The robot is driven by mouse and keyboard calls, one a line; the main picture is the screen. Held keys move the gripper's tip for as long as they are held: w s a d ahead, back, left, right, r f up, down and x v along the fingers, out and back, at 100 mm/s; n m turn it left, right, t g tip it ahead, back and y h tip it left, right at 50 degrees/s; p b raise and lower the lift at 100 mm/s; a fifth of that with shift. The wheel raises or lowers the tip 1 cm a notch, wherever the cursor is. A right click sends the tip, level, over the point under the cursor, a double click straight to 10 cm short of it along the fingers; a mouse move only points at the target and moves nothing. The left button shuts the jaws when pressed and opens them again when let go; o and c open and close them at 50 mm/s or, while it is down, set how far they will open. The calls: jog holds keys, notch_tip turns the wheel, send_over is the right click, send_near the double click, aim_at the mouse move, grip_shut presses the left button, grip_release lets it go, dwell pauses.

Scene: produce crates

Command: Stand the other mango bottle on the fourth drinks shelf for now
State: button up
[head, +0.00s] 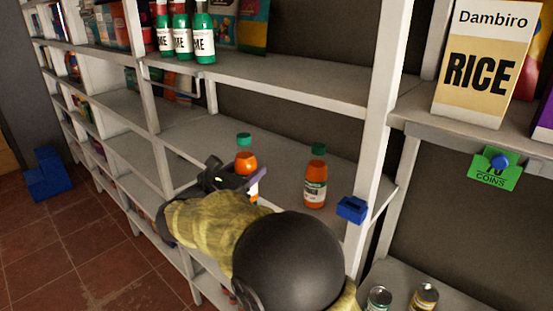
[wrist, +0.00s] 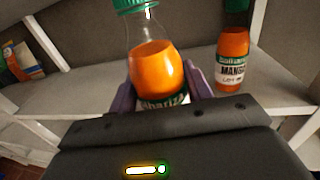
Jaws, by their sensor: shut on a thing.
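An orange mango bottle with a green cap (head: 246,161) is between the purple fingers of my gripper (head: 240,183). It stands about upright at the front of a shelf; I cannot tell whether its base touches the board. In the wrist view the held bottle (wrist: 155,68) shows its orange juice and clear neck, and my gripper (wrist: 163,97) hides most of its label. A second mango bottle (head: 315,182) stands upright on the same shelf (head: 280,147), to the right and apart from the held one. Its label reads MANGO in the wrist view (wrist: 233,62).
A shelf post (head: 376,130) with a blue clip (head: 352,209) is close right of the standing bottle. A rice box (head: 482,65) and cans (head: 424,298) are at right. The shelf left of the held bottle is largely bare.

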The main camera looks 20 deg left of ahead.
jog(key=p+x, duration=0.6)
jog(key=x, duration=0.6)
jog(key=shift+w, duration=0.4)
jog(key=shift+d, duration=0.1)
notch_tip(320, 180, down, 2)
jog(key=p, duration=0.2)
jog(key=shift+f+p, duration=0.25)
jog(key=shift+p, duration=0.15)
jog(key=shift+w+f, duration=0.1)
jog(key=shift+f, duration=0.4)
jog(key=o, duration=1.2)
